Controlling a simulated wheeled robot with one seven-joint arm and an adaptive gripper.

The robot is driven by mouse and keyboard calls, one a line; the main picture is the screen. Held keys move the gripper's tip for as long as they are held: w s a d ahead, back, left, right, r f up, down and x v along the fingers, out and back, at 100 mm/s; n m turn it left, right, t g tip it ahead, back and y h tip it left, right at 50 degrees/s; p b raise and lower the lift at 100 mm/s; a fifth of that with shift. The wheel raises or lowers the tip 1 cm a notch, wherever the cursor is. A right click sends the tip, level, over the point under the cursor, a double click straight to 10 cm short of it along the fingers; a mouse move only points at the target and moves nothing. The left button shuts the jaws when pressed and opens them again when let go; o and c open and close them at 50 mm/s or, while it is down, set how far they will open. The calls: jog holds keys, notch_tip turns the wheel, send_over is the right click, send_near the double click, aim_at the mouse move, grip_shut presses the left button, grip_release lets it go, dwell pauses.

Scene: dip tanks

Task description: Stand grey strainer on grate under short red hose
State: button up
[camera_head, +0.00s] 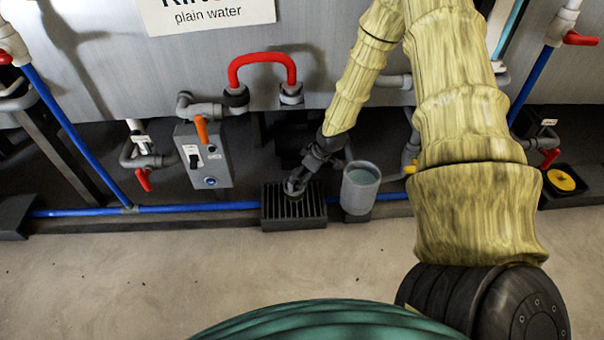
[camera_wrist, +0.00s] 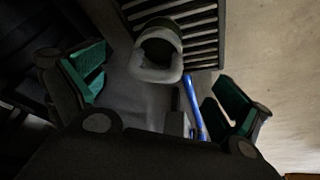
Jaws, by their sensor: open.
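A grey, open-topped piece that looks like the strainer (camera_wrist: 158,57) shows in the wrist view, its mouth toward the camera. It appears to stand at one end of the dark slatted grate (camera_wrist: 204,28). In the head view the grate (camera_head: 293,222) lies on the floor below the short red hose (camera_head: 262,59), and my gripper hides most of what is on it.
A grey cup-like container (camera_head: 360,190) stands just right of the grate. A blue pipe (camera_head: 195,208) runs along the floor. Concrete floor (camera_head: 130,275) in front is clear.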

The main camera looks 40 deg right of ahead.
jog(key=s+a+f+m+g, duration=0.15)
jog(key=s+a+f, duration=0.25)
jog(key=s+a, duration=0.4)
jog(key=s+a+f+m+g, duration=0.1)
jog(key=s+a+f+m, duration=0.15)
jog(key=s+a, duration=0.6)
jog(key=s+a+f+g, duration=0.1)
jog(key=s+a, duration=0.1)
jog(key=s, duration=0.7)
jog(key=s+a+f+m+h, duration=0.1)
jog(key=s+a, duration=0.2)
jog(key=s, duration=0.6)
jog(key=shift+s+a+g+h, duration=0.2)
jog(key=shift+s+g+h, duration=0.05)
jog(key=shift+g+h, duration=0.1)
